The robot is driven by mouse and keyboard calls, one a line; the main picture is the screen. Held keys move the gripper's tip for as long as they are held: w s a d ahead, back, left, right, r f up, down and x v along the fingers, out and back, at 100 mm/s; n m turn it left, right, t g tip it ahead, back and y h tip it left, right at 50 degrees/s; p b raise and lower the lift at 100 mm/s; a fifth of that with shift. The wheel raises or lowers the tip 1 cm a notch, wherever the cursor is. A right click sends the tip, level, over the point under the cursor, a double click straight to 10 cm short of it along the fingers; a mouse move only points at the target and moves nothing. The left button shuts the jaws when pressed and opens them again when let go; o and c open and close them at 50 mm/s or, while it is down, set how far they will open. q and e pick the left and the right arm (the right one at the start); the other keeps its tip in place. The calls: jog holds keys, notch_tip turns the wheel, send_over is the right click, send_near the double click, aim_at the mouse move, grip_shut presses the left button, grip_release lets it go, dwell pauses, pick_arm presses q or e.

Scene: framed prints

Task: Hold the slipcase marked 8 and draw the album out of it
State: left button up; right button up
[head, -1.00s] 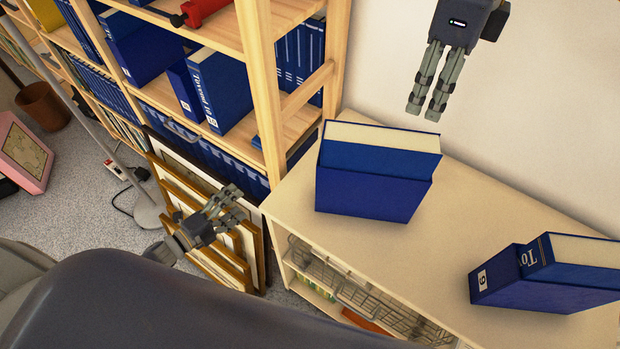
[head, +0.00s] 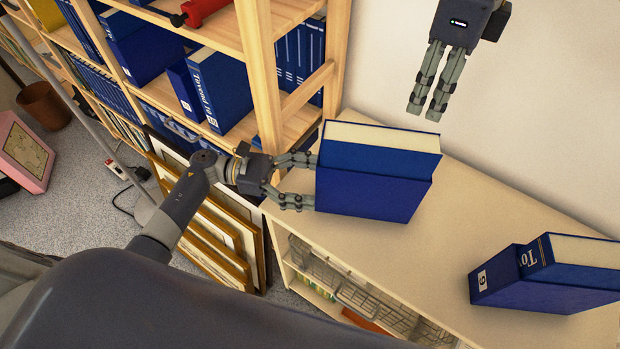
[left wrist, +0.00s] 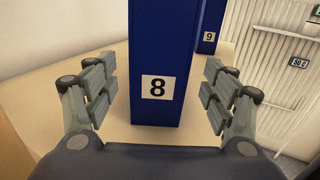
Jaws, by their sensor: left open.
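The blue slipcase (head: 370,197) stands on the pale cabinet top, and the blue album (head: 385,158) with cream page edges sticks out of it along the wall side. In the left wrist view the slipcase's narrow end shows a white label with 8 (left wrist: 157,87). My left gripper (head: 315,182) is open at the slipcase's left end, one finger on each side in the left wrist view (left wrist: 160,75), with gaps visible. My right gripper (head: 426,112) hangs above and behind the album, apart from it; its fingers look close together, but its opening is unclear.
Another blue slipcase, marked 9 (head: 482,280), with an album stands at the right of the cabinet top (head: 425,255). A wooden shelf (head: 262,90) with blue volumes rises at the left. Framed prints (head: 215,235) lean below my left arm. The cabinet top between the slipcases is clear.

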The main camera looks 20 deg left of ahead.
aim_at(344, 186)
pick_arm(q)
jog(key=shift+w+d+r, duration=0.1)
jog(key=shift+w+d, duration=0.05)
jog(key=shift+d, duration=0.35)
jog(key=d, duration=0.6)
jog(key=shift+w+d, duration=0.4)
